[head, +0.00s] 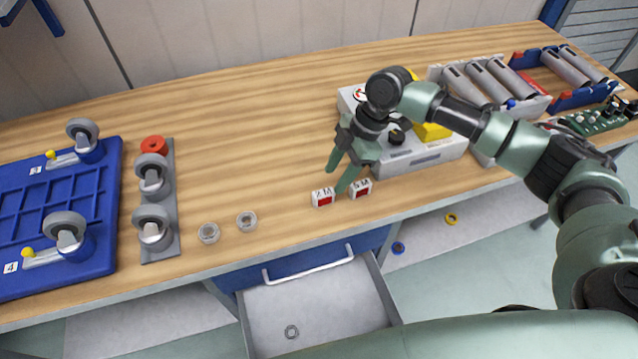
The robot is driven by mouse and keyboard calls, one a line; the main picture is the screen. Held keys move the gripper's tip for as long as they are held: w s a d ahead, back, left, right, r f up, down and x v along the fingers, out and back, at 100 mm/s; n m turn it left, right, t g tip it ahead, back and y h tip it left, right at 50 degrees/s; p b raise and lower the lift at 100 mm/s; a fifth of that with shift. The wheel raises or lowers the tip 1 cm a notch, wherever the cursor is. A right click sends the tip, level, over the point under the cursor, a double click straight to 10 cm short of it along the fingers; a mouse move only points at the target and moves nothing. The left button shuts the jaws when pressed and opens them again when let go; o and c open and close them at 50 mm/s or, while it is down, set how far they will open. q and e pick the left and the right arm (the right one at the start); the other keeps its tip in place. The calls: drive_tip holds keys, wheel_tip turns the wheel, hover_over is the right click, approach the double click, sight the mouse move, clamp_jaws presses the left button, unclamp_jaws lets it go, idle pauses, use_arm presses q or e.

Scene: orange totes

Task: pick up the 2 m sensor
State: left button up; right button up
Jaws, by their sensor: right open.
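The 2 m sensor (323,197) is a small white and red block marked "2 M". It lies on the wooden table near the front edge. A similar block (360,188), whose mark looks like "5 M", lies just to its right. My right gripper (336,181) is open and empty, pointing down just above and behind the two blocks. My left gripper is not in view.
A grey box (420,156) with a yellow part stands behind and right of the blocks. An open drawer (320,305) juts out below. The table's middle is clear.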

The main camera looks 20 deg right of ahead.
sight(327, 191)
drive_tip(key=shift+s+a+f+p, duration=0.3)
drive_tip(key=shift+s+a+f, duration=0.15)
drive_tip(key=shift+s+f, duration=0.15)
drive_tip(key=x, duration=0.1)
drive_tip(key=p+x, duration=0.1)
drive_tip(key=x, duration=0.1)
drive_tip(key=p+x, duration=0.1)
drive_tip(key=x, duration=0.1)
drive_tip(key=shift+w, duration=0.4)
drive_tip(key=shift+s+f, duration=0.15)
clamp_jaws()
